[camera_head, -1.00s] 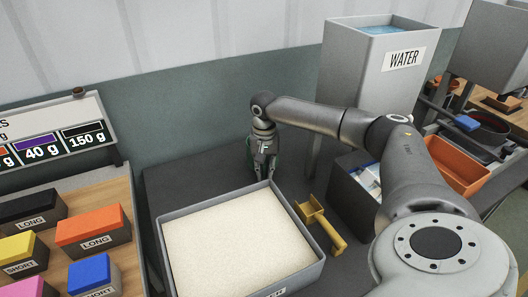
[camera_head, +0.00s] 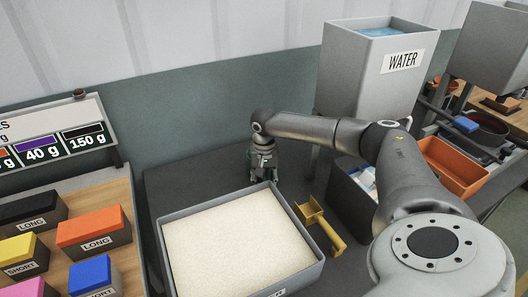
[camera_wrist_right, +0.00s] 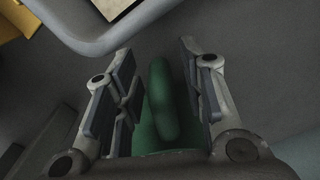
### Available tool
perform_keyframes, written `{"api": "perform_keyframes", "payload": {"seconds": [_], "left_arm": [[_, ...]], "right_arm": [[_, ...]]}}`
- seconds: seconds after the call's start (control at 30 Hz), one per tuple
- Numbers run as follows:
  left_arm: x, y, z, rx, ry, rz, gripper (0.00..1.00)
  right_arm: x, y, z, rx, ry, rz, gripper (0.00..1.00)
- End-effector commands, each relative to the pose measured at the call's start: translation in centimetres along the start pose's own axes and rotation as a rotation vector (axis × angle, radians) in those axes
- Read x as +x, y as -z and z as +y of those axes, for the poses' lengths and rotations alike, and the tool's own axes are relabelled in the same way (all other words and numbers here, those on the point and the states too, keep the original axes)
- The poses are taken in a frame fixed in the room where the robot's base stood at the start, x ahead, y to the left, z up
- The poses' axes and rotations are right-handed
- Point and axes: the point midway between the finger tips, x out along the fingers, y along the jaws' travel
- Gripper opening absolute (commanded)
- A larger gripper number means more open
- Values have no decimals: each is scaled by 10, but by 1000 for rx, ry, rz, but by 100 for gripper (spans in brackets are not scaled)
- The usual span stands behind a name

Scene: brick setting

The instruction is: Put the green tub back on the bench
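The green tub (camera_wrist_right: 162,105) shows in the right wrist view between the two fingers of my right gripper (camera_wrist_right: 158,95). An upright green part, like a handle or rim, stands between the pads, with a gap visible on both sides. The fingers look open around it. In the head view my right gripper (camera_head: 264,168) points down at the dark grey bench (camera_head: 180,185), just behind the tray of pale grains. The tub is mostly hidden by the gripper there. My left gripper is not in view.
The grey tray (camera_head: 165,262) of pale grains is in front of the gripper. A yellow scoop (camera_head: 322,222) lies to its right. A water tank (camera_head: 365,85) stands behind the arm. Colored blocks (camera_head: 93,235) sit at the left. Bench left of the gripper is clear.

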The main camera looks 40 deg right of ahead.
Motion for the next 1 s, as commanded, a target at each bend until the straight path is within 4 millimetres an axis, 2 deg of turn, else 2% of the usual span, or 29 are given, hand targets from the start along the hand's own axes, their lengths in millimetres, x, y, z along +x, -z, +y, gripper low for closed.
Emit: {"api": "perform_keyframes", "payload": {"seconds": [0.23, 0.33, 0.8, 1.0], "left_arm": [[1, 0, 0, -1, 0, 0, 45], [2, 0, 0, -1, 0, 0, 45], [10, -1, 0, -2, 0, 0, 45], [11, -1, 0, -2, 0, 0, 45]], "right_arm": [[-1, 0, 0, 0, 0, 1, 37], [-9, 1, -1, 0, 2, 3, 37], [-102, 1, 0, 0, 2, 3, 37], [-121, 1, 0, 0, 1, 1, 37]]}}
